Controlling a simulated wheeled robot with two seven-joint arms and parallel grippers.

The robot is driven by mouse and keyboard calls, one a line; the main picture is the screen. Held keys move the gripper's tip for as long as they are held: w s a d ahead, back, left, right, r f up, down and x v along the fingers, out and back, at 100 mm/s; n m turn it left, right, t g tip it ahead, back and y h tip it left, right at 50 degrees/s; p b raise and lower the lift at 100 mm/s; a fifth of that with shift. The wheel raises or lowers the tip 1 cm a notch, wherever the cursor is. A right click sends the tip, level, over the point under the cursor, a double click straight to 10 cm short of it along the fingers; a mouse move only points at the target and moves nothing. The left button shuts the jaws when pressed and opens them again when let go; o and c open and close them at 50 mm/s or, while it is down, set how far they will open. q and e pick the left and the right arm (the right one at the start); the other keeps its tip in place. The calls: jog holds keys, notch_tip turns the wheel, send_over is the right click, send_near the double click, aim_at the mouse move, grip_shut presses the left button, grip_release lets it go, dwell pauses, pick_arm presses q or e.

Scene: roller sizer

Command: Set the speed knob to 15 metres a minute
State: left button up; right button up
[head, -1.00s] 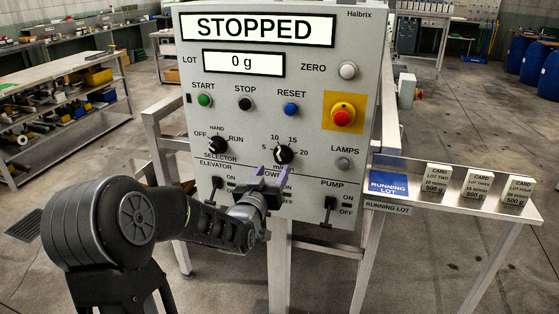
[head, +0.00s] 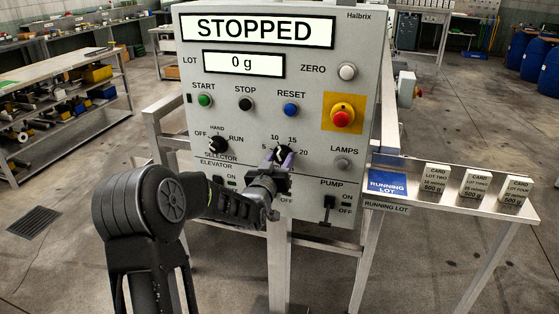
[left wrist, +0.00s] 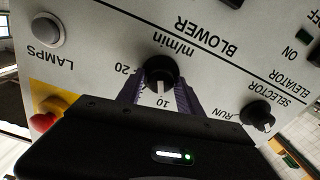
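The black speed knob (head: 283,153) sits on the grey panel under a scale marked 5 to 20. In the left wrist view the speed knob (left wrist: 160,70) appears upside down, its white pointer line toward the 10. My left gripper (head: 279,160) is at the knob, with one purple-grey finger on each side. In the left wrist view the fingers of my left gripper (left wrist: 158,92) stand apart and straddle the knob; I cannot tell whether they touch it. The display (head: 258,30) reads STOPPED. My right gripper is not in view.
The selector knob (head: 219,145) is left of the speed knob. The pump switch (head: 329,207) is lower right, and a red emergency button (head: 341,118) upper right. Lot cards (head: 436,178) stand on a side shelf (head: 462,202). The blower switch is hidden behind my gripper.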

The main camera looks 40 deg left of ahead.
pick_arm(q)
grip_shut()
dwell(0.3)
jog(key=shift+f+m+b, duration=0.15)
jog(key=shift+m+b, duration=0.15)
jog(key=shift+b, duration=0.5)
jog(key=m+b, duration=0.5)
jog(key=b, duration=0.3)
jog(key=shift+d+m, duration=0.1)
jog(key=shift+m, duration=0.3)
jog(key=shift+m+b, duration=0.95)
jog(key=shift+m, duration=0.15)
jog(key=shift+m+b, duration=0.35)
jog(key=shift+m, duration=0.15)
